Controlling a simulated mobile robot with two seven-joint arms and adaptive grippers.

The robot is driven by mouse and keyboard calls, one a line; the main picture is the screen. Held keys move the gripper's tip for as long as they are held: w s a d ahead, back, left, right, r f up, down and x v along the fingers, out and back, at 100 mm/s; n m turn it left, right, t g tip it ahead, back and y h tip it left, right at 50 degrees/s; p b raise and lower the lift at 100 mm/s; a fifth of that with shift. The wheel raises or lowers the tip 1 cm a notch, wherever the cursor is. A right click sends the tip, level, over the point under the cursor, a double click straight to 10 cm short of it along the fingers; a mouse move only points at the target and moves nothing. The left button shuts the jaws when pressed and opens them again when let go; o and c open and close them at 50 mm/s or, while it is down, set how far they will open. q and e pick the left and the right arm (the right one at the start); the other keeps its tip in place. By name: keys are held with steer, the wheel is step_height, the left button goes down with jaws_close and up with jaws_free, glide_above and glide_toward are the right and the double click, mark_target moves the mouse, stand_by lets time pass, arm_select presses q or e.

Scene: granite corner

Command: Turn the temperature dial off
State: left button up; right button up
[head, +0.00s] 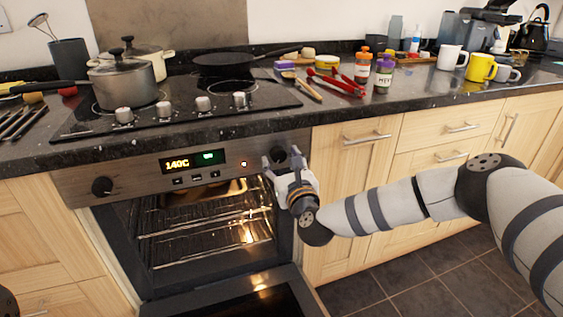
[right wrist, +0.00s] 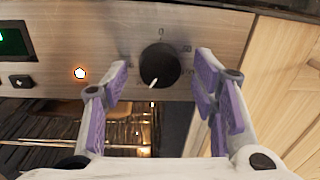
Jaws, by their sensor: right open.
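The temperature dial (right wrist: 160,65) is a round black knob on the oven's front panel, with a white pointer mark turned toward its lower left. In the head view the dial (head: 279,157) shows partly behind my right gripper (head: 280,165). In the right wrist view my right gripper (right wrist: 162,85) is open, with one purple-padded finger on each side of the dial and gaps between pads and knob. The oven display (head: 193,161) reads 140°C in orange, with a green area beside it. An orange-white indicator light (right wrist: 80,73) glows left of the dial. My left gripper is not seen.
The oven door (head: 270,300) hangs open below the panel, with wire racks (head: 205,228) inside the lit cavity. A second black knob (head: 102,187) is at the panel's left. The worktop edge runs above; wooden cabinets stand to the right.

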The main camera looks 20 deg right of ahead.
steer(key=shift+w, duration=0.1)
steer(key=shift+c, duration=0.3)
steer(key=c, duration=1.1)
